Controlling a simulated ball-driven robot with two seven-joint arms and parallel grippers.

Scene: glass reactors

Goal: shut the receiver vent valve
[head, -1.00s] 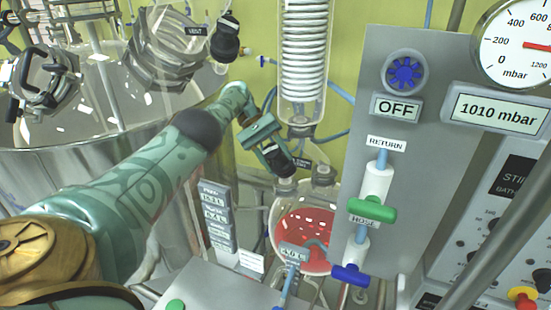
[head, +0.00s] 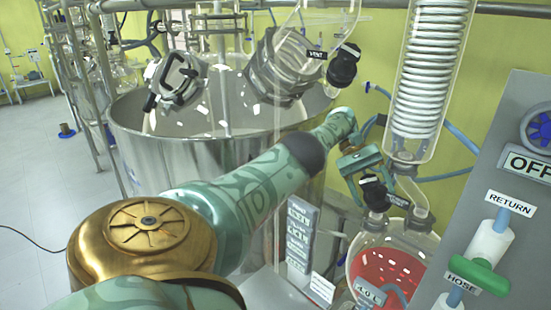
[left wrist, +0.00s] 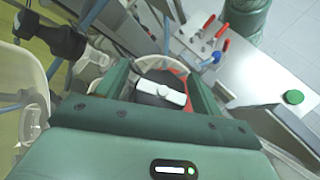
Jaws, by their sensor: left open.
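The receiver (head: 385,272) is a round glass flask with red liquid, below the coiled glass condenser in the head view. A black valve knob (head: 375,196) sits above its neck, beside a small dark label (head: 398,200) too small to read. My left gripper (head: 371,178) is at this knob, coming in from above and behind. In the left wrist view, my gripper's green fingers (left wrist: 160,88) are apart, on either side of a dark round knob with a white bar handle (left wrist: 163,94). I cannot tell whether they touch it. My right gripper is not in view.
The condenser (head: 425,85) stands close right of my gripper. The panel (head: 510,135) with the green-handled hose valve (head: 478,276) is farther right. A large steel vessel (head: 140,150) stands behind my arm. Another black knob (left wrist: 62,42) shows at left in the left wrist view.

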